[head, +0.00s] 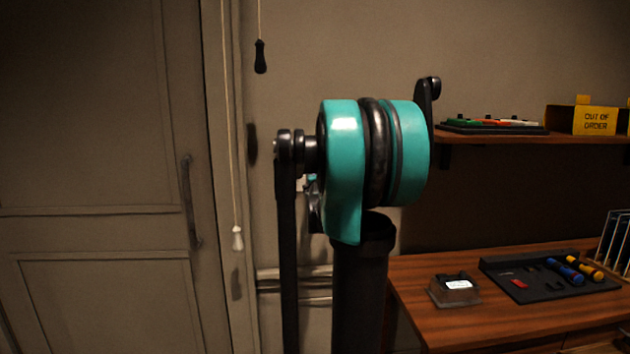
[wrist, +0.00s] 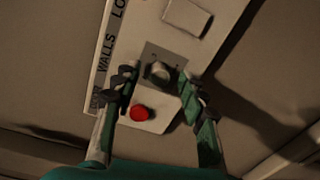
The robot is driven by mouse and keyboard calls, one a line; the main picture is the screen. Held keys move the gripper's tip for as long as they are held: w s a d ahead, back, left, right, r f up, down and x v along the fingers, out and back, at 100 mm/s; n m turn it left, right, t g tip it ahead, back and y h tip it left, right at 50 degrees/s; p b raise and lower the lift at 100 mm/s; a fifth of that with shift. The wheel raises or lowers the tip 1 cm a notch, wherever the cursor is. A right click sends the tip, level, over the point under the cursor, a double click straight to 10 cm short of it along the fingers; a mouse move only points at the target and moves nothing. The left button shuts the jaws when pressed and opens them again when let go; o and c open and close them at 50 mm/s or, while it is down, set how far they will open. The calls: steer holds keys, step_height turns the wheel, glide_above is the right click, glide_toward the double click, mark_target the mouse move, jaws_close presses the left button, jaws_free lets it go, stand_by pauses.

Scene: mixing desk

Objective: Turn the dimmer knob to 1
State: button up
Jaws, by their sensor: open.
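In the wrist view the round grey dimmer knob (wrist: 160,72) sits on a dark square plate on a pale wall panel. My gripper (wrist: 156,80) is open, with one finger on each side of the knob in the picture. I cannot tell whether either finger touches it. No pointer mark or number on the knob can be read. In the head view my own arm fills the middle, and neither the knob nor the gripper can be made out there.
A red button (wrist: 140,113) lies just below the knob, between the fingers. A white rocker switch (wrist: 187,17) is above. A lettered strip (wrist: 107,50) runs along the panel's left. In the head view, a wooden desk (head: 420,275) and shelf (head: 480,138) stand right; pull cords (head: 231,130) hang left.

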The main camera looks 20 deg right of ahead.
steer(key=v, duration=1.2)
steer(key=shift+f, duration=0.1)
steer(key=s+d+f+m+g+h, duration=0.2)
steer(key=s+f+m+h, duration=0.2)
steer(key=s+m+h, duration=0.55)
steer(key=s+a+f+m+g+y, duration=0.1)
steer(key=s+f+m+g+y, duration=0.2)
steer(key=f, duration=0.4)
steer(key=s+f+m+g+y, duration=0.2)
steer(key=f+m, duration=0.3)
steer(key=f, duration=0.1)
steer(key=s+a+f+g+y, duration=0.2)
steer(key=s+a+f+y, duration=0.2)
steer(key=s+a+f, duration=0.2)
steer(key=s+a+f+g+y, duration=0.3)
steer(key=s+a+f+y, duration=0.2)
steer(key=a+f, duration=0.6)
steer(key=shift+s+a+f, duration=0.25)
steer(key=shift+s+a, duration=0.2)
steer(key=shift+a, duration=0.3)
